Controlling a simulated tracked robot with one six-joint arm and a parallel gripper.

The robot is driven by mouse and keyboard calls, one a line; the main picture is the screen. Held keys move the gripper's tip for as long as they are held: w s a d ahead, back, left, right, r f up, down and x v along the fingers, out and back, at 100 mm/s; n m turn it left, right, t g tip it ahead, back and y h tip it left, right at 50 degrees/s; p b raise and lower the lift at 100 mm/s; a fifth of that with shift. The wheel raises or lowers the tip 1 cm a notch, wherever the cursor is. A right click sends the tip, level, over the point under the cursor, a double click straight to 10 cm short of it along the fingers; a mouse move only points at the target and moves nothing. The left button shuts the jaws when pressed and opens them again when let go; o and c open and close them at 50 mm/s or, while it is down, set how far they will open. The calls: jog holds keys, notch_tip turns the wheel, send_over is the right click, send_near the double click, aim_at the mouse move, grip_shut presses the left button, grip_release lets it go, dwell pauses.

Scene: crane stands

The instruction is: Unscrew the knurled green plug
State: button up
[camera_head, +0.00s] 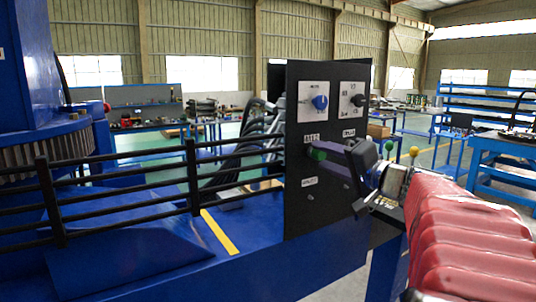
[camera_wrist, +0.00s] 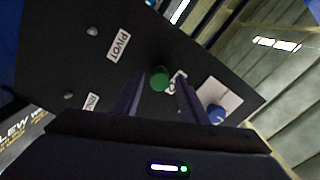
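The knurled green plug (camera_head: 318,153) sits on the front of an upright black panel (camera_head: 304,215), below the two switch plates. In the wrist view the round green plug (camera_wrist: 160,79) shows between my finger ends. My gripper (camera_head: 324,150) reaches to the panel from the right, one finger above the plug and one below. In the wrist view my gripper (camera_wrist: 161,84) is open, with a gap on each side of the plug. I cannot tell how far the fingertips reach along the plug. Its knurling is too small to make out.
A blue knob (camera_head: 320,102) and a black knob (camera_head: 358,100) sit on white plates above the plug. A PIVOT label (camera_wrist: 118,43) is on the panel. Black railings (camera_head: 120,180) stand left of the panel, on a blue deck. My red-sleeved arm fills the right.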

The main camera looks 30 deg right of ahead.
jog(key=m, duration=0.5)
dwell(0.3)
jog(key=shift+c, duration=0.5)
grip_shut()
dwell(0.4)
jog(key=n, duration=0.4)
jog(key=shift+s+n, duration=0.1)
jog(key=shift+n, duration=0.3)
dwell(0.4)
